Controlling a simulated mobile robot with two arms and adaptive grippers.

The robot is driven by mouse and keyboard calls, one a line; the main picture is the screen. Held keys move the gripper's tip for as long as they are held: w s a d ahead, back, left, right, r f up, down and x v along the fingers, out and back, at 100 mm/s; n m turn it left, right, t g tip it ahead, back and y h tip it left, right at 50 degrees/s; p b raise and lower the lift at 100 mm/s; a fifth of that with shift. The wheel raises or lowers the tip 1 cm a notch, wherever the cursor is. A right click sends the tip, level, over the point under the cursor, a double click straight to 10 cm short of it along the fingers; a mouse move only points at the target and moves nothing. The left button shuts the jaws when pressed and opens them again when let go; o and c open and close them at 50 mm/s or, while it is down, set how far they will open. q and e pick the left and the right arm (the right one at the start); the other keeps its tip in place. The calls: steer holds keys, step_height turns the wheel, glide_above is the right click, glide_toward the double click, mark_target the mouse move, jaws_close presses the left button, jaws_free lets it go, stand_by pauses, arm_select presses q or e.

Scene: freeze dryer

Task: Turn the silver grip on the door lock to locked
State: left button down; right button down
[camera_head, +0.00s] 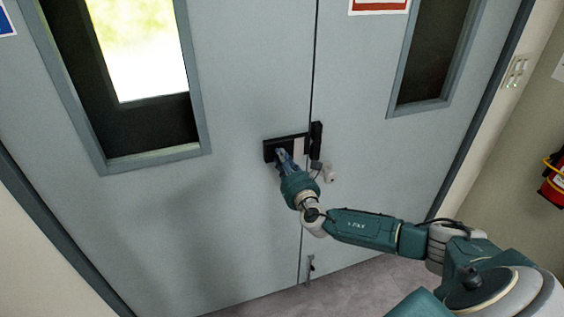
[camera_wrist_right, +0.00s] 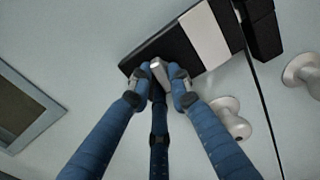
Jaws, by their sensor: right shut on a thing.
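The door lock is a black plate (camera_head: 270,150) with a pale panel, on the left door leaf beside the seam. It also shows in the right wrist view (camera_wrist_right: 170,45). The silver grip (camera_wrist_right: 160,70) sticks out at the lower left part of the plate. My right gripper (camera_wrist_right: 160,78) is shut on the silver grip, with blue fingers on both sides of it. In the head view my right gripper (camera_head: 283,158) covers the grip. My left gripper is not in view.
Two grey door leaves fill the view, each with a window; the left window (camera_head: 145,60) is bright. A black catch (camera_head: 316,140) sits at the seam. White round knobs (camera_head: 330,172) lie below it. A red extinguisher (camera_head: 553,185) hangs at the far right.

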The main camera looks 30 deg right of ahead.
steer(key=shift+d+r+m+b, duration=0.15)
steer(key=shift+m+b, duration=2)
steer(key=shift+m, duration=1.6)
steer(key=shift+a+r+m+b, duration=0.15)
steer(key=shift+m+b, duration=1.95)
steer(key=shift+m, duration=1.65)
steer(key=shift+d, duration=0.1)
steer(key=c, duration=1.6)
jaws_free()
